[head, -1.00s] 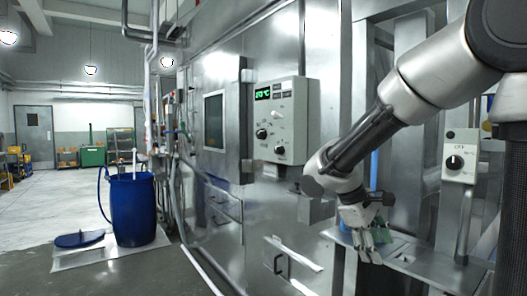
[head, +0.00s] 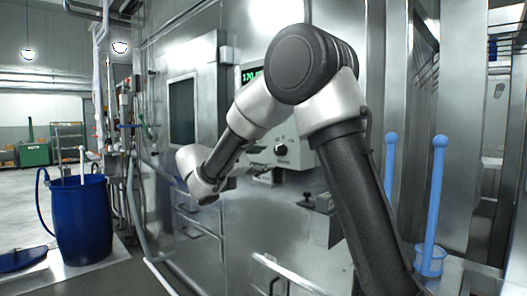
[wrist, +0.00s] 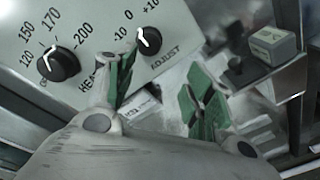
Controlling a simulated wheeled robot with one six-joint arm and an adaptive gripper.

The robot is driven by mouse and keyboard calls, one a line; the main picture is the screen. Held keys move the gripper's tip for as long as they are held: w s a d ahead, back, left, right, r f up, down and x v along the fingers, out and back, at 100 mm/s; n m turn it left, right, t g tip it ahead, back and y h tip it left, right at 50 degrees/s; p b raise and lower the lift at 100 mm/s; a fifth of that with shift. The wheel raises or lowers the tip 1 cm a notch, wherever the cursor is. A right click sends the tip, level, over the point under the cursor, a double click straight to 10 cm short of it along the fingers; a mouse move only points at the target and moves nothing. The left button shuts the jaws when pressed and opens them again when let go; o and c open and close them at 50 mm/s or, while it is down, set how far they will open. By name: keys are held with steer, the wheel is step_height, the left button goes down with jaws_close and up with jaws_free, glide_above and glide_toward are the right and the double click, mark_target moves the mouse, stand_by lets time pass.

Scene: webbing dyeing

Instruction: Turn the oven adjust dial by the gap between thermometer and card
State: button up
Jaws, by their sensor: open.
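The oven control panel (head: 256,152) is on the steel oven front, partly hidden by my arm in the head view. I cannot make out a thermometer or card.
A small grey box (wrist: 272,45) sits right of the dials in the wrist view. Steel door handles are below the panel. A blue barrel (head: 82,222) stands at left; a blue cup with a rod (head: 430,262) is at right.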

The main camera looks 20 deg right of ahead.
mark_target(276, 151)
steer(key=shift+h, duration=0.3)
steer(key=w+d, duration=0.1)
steer(key=d, duration=0.1)
steer(key=w+d+r, duration=0.1)
steer(key=d, duration=0.1)
steer(key=w+d+r, duration=0.1)
steer(key=d, duration=0.2)
steer(key=c, duration=1)
